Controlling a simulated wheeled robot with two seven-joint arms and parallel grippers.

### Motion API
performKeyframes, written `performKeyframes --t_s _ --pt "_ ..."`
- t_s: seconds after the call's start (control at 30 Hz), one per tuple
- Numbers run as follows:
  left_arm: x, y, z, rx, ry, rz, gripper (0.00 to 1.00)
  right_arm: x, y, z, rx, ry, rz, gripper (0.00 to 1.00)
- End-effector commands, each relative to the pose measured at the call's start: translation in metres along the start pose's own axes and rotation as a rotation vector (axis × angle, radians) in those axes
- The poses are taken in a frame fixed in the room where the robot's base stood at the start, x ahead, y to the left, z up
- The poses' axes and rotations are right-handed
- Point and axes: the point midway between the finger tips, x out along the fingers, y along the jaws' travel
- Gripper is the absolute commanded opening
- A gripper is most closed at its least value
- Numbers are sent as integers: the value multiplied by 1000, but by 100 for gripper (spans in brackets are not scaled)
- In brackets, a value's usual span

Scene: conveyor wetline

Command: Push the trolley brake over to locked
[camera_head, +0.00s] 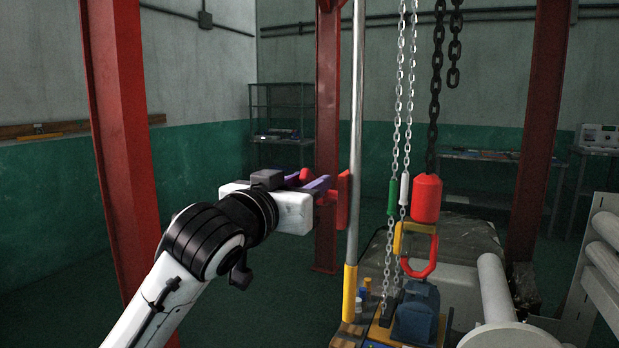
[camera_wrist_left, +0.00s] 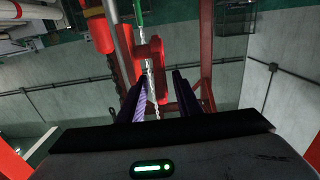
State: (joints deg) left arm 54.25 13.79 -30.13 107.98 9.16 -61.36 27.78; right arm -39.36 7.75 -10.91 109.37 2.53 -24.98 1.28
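A red fitting (camera_head: 343,198) sits beside the upright steel pole (camera_head: 356,120), just past my left fingertips; it looks like the brake handle, but its setting cannot be read. In the left wrist view the red fitting (camera_wrist_left: 150,58) shows ahead of the fingers, beside the pole (camera_wrist_left: 124,45). My left gripper (camera_head: 326,184) reaches in from the left at mid-height. Its two purple fingers are apart, with a gap between them (camera_wrist_left: 158,92) in the left wrist view. Contact with the red fitting cannot be told. My right gripper is not in view.
Chains (camera_head: 405,90) hang right of the pole, with a red weight (camera_head: 426,198) and a red-and-yellow hook (camera_head: 419,262). A blue block (camera_head: 416,313) stands below. Red columns (camera_head: 122,130) flank the space. Shelves (camera_head: 283,110) stand at the back wall.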

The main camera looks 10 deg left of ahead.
Motion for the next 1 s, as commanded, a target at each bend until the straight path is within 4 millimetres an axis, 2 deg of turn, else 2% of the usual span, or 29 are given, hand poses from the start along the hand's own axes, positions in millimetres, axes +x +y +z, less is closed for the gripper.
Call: performKeyframes --t_s 0.13,0.4,0.47,0.6,0.87,1.0 --pt "10 0 0 0 0 0 31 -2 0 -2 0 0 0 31" --pt "11 0 0 0 0 0 31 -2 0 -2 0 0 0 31" --pt "11 0 0 0 0 0 24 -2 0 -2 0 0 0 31" --pt "11 0 0 0 0 0 1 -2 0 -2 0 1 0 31" --pt "11 -1 1 0 2 -1 0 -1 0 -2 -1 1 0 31" --pt "7 -7 6 -1 23 -11 0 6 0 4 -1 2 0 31"
